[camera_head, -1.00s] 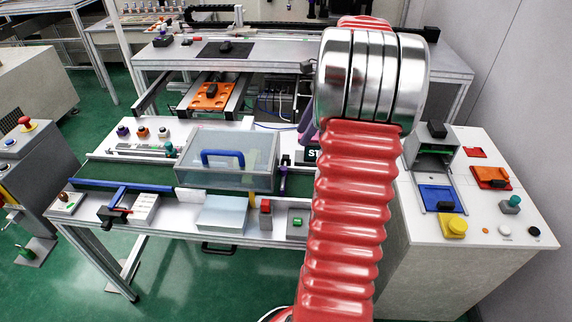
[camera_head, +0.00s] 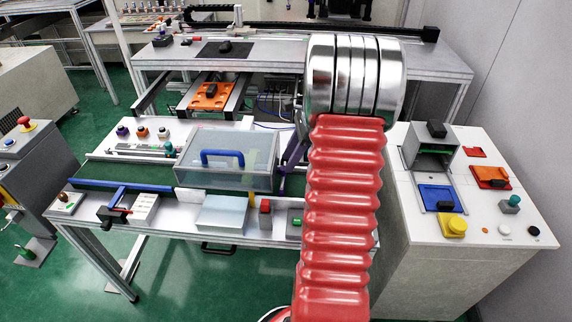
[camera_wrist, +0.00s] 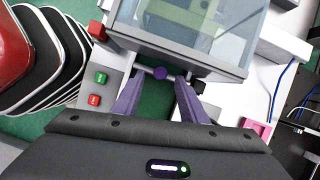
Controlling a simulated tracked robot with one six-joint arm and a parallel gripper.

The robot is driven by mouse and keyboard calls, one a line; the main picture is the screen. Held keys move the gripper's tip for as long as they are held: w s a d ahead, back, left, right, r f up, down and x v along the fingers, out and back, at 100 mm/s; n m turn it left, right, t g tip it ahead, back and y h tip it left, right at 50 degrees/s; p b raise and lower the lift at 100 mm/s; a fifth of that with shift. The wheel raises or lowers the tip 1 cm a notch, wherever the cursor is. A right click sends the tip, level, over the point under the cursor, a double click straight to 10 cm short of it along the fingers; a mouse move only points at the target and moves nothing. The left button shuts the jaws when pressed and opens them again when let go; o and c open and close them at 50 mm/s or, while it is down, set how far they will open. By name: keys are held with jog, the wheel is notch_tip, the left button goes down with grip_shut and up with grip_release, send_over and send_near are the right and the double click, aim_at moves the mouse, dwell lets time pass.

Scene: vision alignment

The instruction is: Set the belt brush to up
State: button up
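Contact cannot be told. In the head view a purple part of my gripper (camera_head: 294,150) shows left of my red arm, which hides the lever area.
A clear box (camera_wrist: 190,30) with a grey frame stands just beyond the fingers; its blue handle (camera_head: 222,158) shows in the head view. Green (camera_wrist: 101,78) and red (camera_wrist: 94,100) buttons sit left of the fingers. A red block (camera_wrist: 97,31) stands near the box corner.

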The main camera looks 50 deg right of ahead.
aim_at(283, 175)
jog(key=shift+x, duration=1.5)
grip_shut()
